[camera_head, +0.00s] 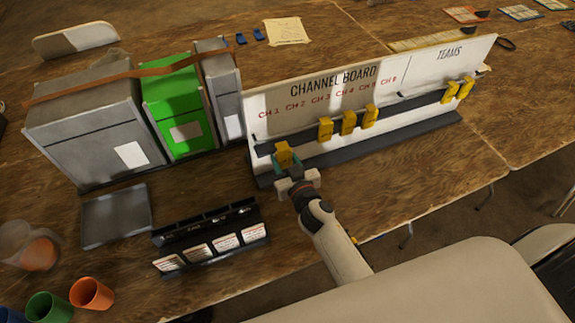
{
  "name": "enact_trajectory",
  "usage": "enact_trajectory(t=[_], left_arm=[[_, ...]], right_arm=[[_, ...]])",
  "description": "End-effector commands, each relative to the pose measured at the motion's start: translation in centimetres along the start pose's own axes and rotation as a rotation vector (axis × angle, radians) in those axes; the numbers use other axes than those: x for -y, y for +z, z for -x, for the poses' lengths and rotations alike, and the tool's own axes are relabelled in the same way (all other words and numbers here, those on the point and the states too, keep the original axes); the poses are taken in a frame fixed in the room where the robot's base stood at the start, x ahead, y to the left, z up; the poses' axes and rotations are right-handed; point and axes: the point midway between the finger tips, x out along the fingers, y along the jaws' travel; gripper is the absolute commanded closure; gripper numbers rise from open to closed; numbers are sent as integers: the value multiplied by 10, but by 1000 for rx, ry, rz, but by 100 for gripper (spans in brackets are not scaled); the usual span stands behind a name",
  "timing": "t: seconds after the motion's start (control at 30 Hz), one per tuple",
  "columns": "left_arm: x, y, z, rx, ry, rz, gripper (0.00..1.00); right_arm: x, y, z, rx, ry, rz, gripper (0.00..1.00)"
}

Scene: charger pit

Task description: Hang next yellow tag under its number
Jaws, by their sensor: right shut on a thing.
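The white channel board (265,128) stands on the table, with red labels CH 1 to CH 6 above a dark rail (410,103). My right gripper (285,166) is at the board's left end, shut on a yellow tag (283,151). That tag is upright at the rail, roughly below CH 1; I cannot tell whether it is on a hook. Three yellow tags hang farther right, roughly below CH 3 (325,130), CH 4 (348,123) and CH 5 (370,115). Two more yellow tags (449,96) hang under TEAMS. My left gripper is out of view.
Grey and green strapped cases (85,135) stand left of the board. A black card holder (205,232) and a grey tray (117,213) lie in front. Orange and green cups (92,294) stand front left. Table edge runs close to my right arm.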

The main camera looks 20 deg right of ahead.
Motion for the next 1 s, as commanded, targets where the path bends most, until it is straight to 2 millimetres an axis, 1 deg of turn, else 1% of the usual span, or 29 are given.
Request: enact_trajectory(t=[0.03,0.77,0.83,1.0], left_arm=[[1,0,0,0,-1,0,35],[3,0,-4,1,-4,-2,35],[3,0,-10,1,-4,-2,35],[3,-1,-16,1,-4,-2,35]], right_arm=[[0,1,-4,2,1,1,81],[0,7,-55,1,0,2,81],[0,0,-55,0,0,1,81],[0,-5,-56,1,0,0,81]])
